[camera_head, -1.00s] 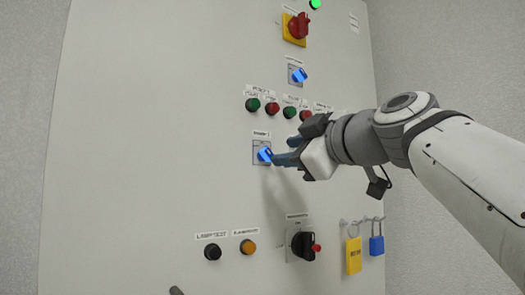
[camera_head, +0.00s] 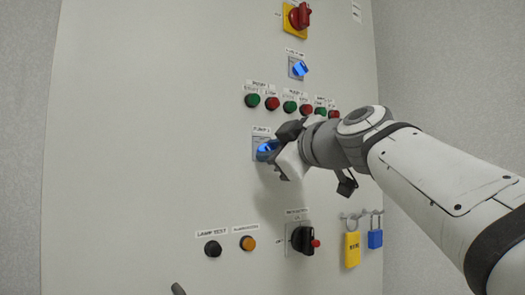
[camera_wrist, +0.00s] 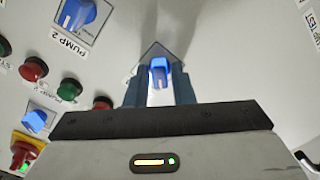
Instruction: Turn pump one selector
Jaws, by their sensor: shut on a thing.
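The pump one selector (camera_head: 262,146) is a blue knob on a small plate under a label reading PUMP 1, on the pale panel. In the wrist view the blue knob (camera_wrist: 159,68) stands between my two blue-grey fingers. My gripper (camera_head: 270,153) is at the panel, shut on this knob; it also shows in the wrist view (camera_wrist: 158,84). The fingers cover part of the knob and its plate in the head view.
Green and red buttons (camera_head: 272,103) sit just above. Another blue selector (camera_head: 300,69) and a red rotary switch (camera_head: 299,16) are higher. A PUMP 2 selector (camera_wrist: 76,14) shows in the wrist view. A black rotary switch (camera_head: 303,240) and padlocks (camera_head: 352,250) are below.

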